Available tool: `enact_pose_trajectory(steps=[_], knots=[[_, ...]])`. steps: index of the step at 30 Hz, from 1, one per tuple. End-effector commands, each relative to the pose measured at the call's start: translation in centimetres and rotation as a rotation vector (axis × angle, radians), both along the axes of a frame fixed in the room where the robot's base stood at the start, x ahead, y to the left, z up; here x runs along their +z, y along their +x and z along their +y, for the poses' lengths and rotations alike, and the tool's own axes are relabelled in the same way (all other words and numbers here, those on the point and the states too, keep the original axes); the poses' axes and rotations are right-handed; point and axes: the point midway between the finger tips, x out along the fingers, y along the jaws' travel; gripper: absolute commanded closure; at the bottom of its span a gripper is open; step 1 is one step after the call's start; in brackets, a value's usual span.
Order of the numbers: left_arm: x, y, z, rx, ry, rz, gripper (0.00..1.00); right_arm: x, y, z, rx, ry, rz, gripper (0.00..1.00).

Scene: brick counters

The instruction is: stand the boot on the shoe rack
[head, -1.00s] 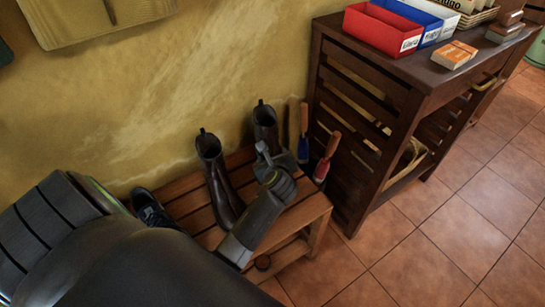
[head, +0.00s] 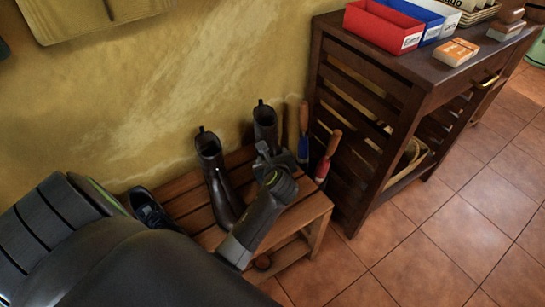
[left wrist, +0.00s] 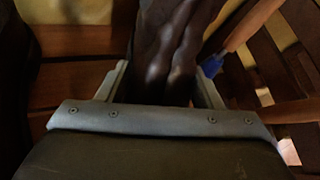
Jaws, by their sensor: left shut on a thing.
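The boot, a dark brown ankle boot (head: 265,119), is upright at the back right of the wooden slatted shoe rack (head: 309,209), close to the wall. My left gripper (head: 273,157) is shut on its shaft. In the left wrist view the boot (left wrist: 165,45) lies between the two fingers of the gripper (left wrist: 158,85). The gripper hides the boot's lower part in the head view, so I cannot tell whether its sole touches the slats. A matching boot (head: 213,165) stands on the rack to its left. My right gripper is not in view.
A blue-collared tool (head: 303,144) and a red-collared tool (head: 326,162), both wooden-handled, are upright just right of the held boot. A dark shoe (head: 147,207) sits at the rack's left. A dark slatted cabinet (head: 365,117) stands close on the right. The tiled floor is clear.

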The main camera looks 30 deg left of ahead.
Motion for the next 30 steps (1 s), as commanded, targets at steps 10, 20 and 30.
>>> enact_pose_trajectory(steps=[10,20,30], knots=[[-0.4,0.0,0.0,0.0,0.001,-0.002,0.87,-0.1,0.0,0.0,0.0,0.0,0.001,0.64],[-0.8,0.1,0.0,-0.001,0.0,-0.003,0.34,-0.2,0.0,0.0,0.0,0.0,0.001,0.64],[-0.9,0.0,0.0,0.0,0.001,-0.001,0.15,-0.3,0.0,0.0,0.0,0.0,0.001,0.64]])
